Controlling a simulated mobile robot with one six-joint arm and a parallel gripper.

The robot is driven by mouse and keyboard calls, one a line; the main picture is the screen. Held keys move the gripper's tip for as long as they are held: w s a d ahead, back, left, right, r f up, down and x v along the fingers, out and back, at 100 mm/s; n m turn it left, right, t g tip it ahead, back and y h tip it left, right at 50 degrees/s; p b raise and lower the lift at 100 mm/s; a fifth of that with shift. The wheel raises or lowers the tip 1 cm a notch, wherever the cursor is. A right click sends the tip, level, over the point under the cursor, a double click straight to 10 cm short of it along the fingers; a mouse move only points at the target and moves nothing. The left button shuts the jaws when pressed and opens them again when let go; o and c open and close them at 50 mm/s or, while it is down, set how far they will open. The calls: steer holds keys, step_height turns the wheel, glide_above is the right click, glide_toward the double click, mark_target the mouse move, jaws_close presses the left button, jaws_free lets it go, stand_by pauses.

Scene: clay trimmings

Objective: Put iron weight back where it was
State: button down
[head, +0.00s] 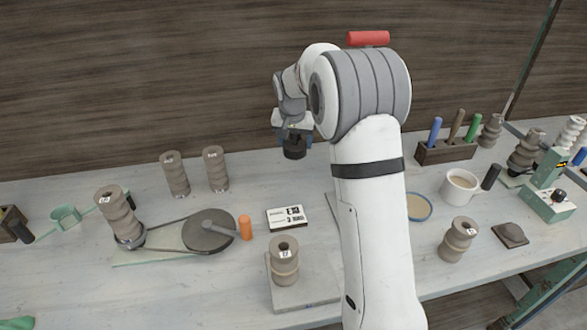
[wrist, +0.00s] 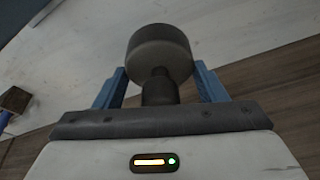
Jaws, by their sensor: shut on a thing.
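The iron weight (head: 294,153) is a dark, knob-like piece with a round head, held up near the back wall in the head view. My gripper (head: 293,128) is shut on it, with blue fingers on either side. In the wrist view, the weight (wrist: 160,50) shows its wide grey round end and a narrower dark neck between the blue fingers of my gripper (wrist: 160,80). The weight is in the air above the back of the pale table (head: 250,180). The frames do not show where it stood before.
Below stand a white card (head: 287,217), an orange cylinder (head: 245,228), a grey turntable disc (head: 207,231) and several clay stacks, one on a grey slab (head: 310,290). A tool rack (head: 447,150) and cup (head: 460,187) stand right. The table behind the card is clear.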

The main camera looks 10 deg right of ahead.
mark_target(293, 153)
steer(key=shift+w+a+f, duration=0.1)
steer(key=shift+w+f, duration=0.05)
step_height(293, 153, down, 5)
steer(key=shift+w+a+r, duration=0.1)
steer(key=shift+f+p, duration=0.45)
steer(key=shift+f, duration=1.8)
steer(key=shift+f, duration=0.15)
steer(key=shift+c, duration=1.4)
jaws_free()
